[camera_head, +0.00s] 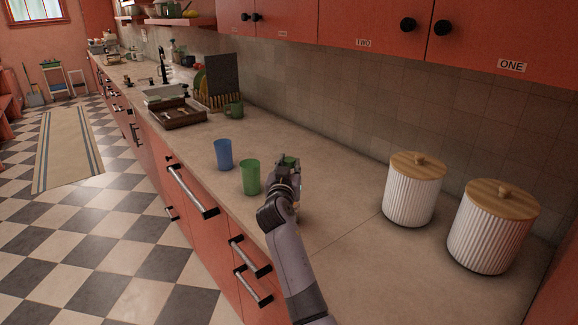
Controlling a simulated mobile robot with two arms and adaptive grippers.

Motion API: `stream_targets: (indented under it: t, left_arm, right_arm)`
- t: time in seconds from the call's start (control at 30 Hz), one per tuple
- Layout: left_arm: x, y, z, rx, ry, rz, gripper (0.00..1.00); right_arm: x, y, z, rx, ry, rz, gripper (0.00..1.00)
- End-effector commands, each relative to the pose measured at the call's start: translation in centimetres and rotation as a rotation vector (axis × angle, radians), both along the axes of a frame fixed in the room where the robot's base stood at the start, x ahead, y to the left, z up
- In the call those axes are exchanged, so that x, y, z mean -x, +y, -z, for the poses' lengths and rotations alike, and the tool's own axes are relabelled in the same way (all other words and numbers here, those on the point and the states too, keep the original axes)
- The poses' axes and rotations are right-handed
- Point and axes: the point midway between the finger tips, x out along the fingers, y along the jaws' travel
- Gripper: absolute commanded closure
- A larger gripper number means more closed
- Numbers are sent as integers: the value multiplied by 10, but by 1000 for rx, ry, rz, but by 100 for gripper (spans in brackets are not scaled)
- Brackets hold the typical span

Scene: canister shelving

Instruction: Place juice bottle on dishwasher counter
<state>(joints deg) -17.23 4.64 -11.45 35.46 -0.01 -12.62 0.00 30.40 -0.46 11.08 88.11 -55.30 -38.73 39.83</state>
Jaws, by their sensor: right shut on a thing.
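My right gripper (287,172) is over the counter (335,190), beside the green cup. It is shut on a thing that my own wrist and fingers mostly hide. Only a small green part and a pale edge of it show, and I take it for the juice bottle (291,160). I cannot tell whether its base touches the counter. No other juice bottle shows. My left gripper is not in view.
A green cup (250,177) stands close left of my gripper, with a blue cup (223,154) behind it. Two white ribbed canisters (412,193) (488,232) with wooden lids stand at the right. A dish rack (222,101) and tray (177,117) are farther back. Counter between gripper and canisters is clear.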

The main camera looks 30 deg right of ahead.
Motion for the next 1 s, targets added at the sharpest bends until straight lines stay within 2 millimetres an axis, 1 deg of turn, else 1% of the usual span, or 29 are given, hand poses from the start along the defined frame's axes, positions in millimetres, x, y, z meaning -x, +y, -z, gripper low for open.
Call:
stream_targets:
  t: [0.27,0.37,0.4,0.7,1.0]
  left_arm:
    - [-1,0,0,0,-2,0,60]
    - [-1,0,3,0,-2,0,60]
    - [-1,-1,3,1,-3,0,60]
    - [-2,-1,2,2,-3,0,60]
    - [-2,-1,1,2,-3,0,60]
  right_arm:
    - [0,0,2,1,-3,0,100]
    - [0,0,5,1,-3,0,100]
    - [0,0,6,0,-1,0,75]
    - [0,0,4,1,-1,0,56]
    - [0,0,4,1,-1,0,56]
